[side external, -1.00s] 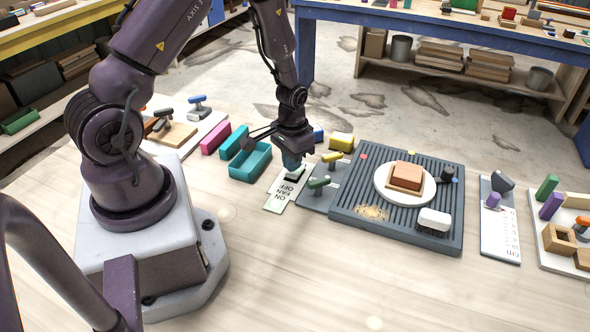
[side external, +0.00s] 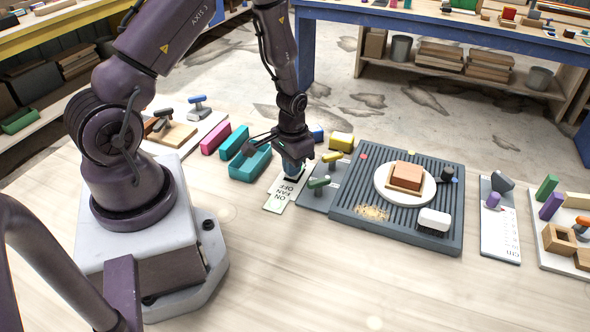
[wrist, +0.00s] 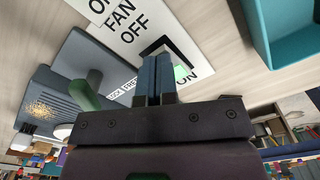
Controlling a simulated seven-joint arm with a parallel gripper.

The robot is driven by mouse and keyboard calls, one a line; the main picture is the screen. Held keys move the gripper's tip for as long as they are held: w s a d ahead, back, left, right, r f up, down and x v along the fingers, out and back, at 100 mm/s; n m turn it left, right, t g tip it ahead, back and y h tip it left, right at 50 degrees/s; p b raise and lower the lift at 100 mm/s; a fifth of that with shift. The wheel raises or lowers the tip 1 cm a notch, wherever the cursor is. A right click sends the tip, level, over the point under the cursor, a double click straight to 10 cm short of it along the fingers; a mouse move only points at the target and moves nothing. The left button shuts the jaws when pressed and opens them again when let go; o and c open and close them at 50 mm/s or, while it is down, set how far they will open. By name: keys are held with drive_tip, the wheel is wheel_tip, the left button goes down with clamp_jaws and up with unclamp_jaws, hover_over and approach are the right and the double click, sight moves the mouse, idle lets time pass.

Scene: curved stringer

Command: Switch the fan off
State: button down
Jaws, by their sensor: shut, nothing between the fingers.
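The fan switch panel is a pale plate (side external: 277,197) lettered ON, FAN, OFF, just left of the dark grooved bench unit. In the wrist view its lettered plate (wrist: 125,24) is at the top. A rocker switch in a black surround (wrist: 160,46) sits on a white plate directly beyond my fingertips, with a pale green patch (wrist: 180,73) beside them. My gripper (side external: 292,174) is shut and empty, pointing down at the switch end of the panel. Its blue fingertips (wrist: 156,58) cover most of the rocker. I cannot tell whether they touch it or which way it is tipped.
Green (side external: 318,182) and yellow (side external: 332,157) handles stand close right of my gripper. A teal open box (side external: 250,163) is close on the left. The grooved unit (side external: 380,225) carries a plate with a block.

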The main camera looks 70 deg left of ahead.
drive_tip(key=shift+f, duration=0.15)
drive_tip(key=shift+r, duration=3.55)
